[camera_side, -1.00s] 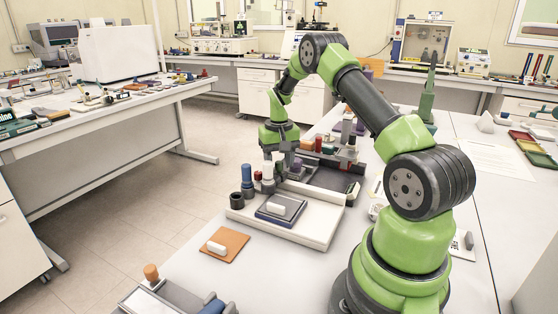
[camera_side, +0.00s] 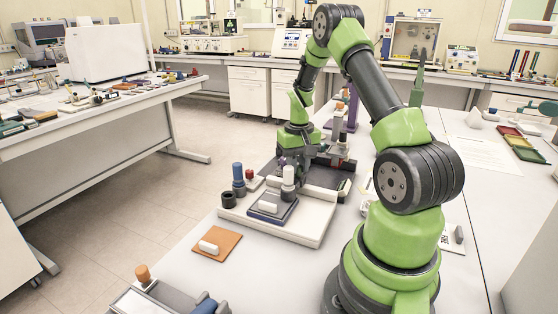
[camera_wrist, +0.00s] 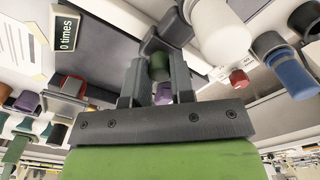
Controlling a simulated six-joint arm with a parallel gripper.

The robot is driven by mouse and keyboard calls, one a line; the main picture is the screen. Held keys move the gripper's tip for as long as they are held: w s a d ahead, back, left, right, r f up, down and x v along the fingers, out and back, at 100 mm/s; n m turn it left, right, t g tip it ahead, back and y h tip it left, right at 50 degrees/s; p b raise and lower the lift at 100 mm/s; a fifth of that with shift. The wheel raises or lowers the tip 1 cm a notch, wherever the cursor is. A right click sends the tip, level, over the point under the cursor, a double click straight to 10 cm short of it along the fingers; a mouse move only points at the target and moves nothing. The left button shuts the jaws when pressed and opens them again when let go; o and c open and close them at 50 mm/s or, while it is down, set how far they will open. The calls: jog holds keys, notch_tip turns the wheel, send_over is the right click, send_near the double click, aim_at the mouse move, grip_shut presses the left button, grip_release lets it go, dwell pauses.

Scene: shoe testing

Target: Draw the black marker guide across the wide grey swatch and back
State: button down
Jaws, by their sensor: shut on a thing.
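My gripper (camera_side: 290,166) is low over the back of this plate, fingers partly hidden. In the wrist view, my gripper's fingers (camera_wrist: 157,68) are closed around a dark piece, seemingly the black marker guide (camera_wrist: 172,25). A white cylinder (camera_side: 288,176) stands upright on a dark base beside the fingers; it looms large in the wrist view (camera_wrist: 217,30). Whether it belongs to the guide I cannot tell.
A blue-topped cylinder (camera_side: 238,173), a black cup (camera_side: 228,200) and a red-topped piece (camera_side: 250,174) stand at the tray's left. An orange pad (camera_side: 224,245) lies in front. A sign reading "0 times" (camera_wrist: 67,31) shows in the wrist view. Dark fixtures stand behind my gripper.

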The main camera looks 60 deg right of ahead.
jog(key=s, duration=0.7)
jog(key=c, duration=1)
grip_release()
notch_tip(320, 180, up, 10)
